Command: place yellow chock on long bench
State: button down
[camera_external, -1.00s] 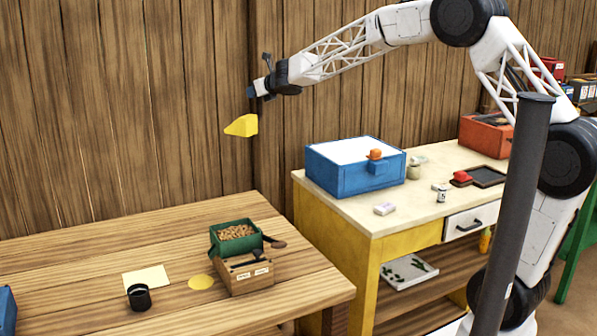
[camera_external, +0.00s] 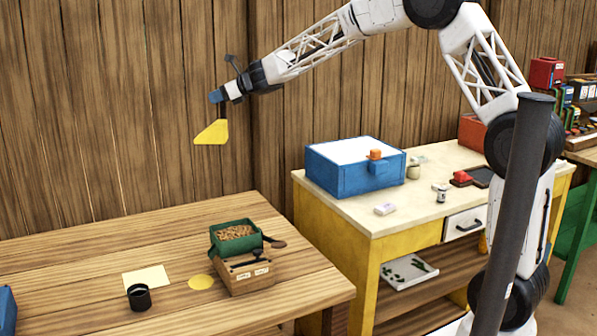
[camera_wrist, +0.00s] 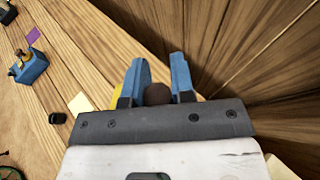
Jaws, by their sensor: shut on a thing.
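The yellow chock (camera_external: 212,133) is a wedge-shaped block hanging in the air below my gripper (camera_external: 217,98) in the external view. My gripper is shut on it, well above and behind the wooden bench (camera_external: 60,270). In the wrist view, my gripper's two blue fingers (camera_wrist: 154,80) stand around a dark round part, and a small bit of the yellow chock (camera_wrist: 117,97) shows beside the left finger. The rest of the chock is hidden there.
On the bench are a wooden caddy (camera_external: 250,279) with a green bin (camera_external: 235,237), a black cup (camera_external: 139,297), a pale yellow sheet (camera_external: 146,278) and a yellow disc (camera_external: 201,282). A yellow workbench with a blue box (camera_external: 355,180) stands right. A plank wall rises behind.

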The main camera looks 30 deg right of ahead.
jog(key=shift+s+a+n+g+y, duration=1.6)
jog(key=shift+s+a+n+g, duration=1.2)
jog(key=shift+a, duration=2.8)
notch_tip(320, 180, down, 18)
jog(key=shift+w+r+g, duration=0.25)
jog(key=shift+w+g, duration=0.05)
jog(key=shift+w, duration=0.05)
jog(key=shift+f, duration=0.1)
notch_tip(320, 180, down, 6)
jog(key=shift+f, duration=0.1)
jog(key=shift+f, duration=1.95)
jog(key=c, duration=1)
grip_release()
